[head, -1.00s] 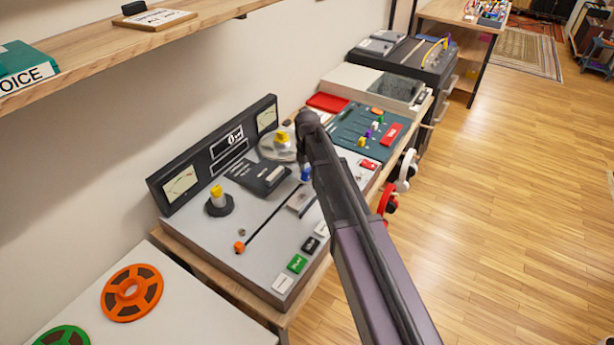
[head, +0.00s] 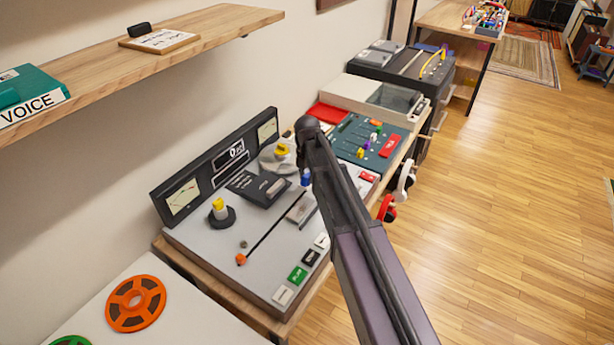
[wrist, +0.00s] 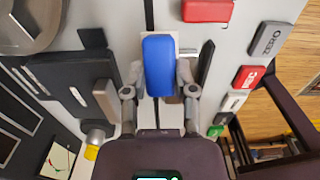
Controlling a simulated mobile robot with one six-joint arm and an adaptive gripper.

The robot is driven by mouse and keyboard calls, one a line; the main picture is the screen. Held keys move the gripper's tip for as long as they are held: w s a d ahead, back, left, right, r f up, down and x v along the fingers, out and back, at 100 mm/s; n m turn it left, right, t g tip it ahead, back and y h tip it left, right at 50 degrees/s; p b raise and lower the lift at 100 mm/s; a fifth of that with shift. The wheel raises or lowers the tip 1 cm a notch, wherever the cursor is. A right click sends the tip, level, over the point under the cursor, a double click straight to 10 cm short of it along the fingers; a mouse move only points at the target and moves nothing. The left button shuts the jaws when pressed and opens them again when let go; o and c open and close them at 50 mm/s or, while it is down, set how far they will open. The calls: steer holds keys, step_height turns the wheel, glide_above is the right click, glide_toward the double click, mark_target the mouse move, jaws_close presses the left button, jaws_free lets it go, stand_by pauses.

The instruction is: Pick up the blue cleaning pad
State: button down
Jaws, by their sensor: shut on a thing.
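The blue cleaning pad (wrist: 158,65) is a small upright-looking blue block in the wrist view, over a pale plate on the tape machine. My gripper (wrist: 160,80) has one finger on each side of it and is shut on it. In the head view a bit of the blue pad (head: 306,178) shows just left of my arm, above the grey tape machine (head: 215,255). My arm hides the fingers there. I cannot tell whether the pad is clear of the surface.
The machine carries an orange knob (head: 241,259), a yellow-topped spindle (head: 219,209) and several push buttons along its front edge. A wooden shelf (head: 200,35) overhangs at upper left. A teal mixer (head: 365,145) stands behind. Open floor (head: 500,200) lies right.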

steer(key=s+r+p, duration=0.1)
steer(key=s, duration=1.5)
steer(key=shift+r, duration=0.35)
steer(key=shift+a, duration=0.15)
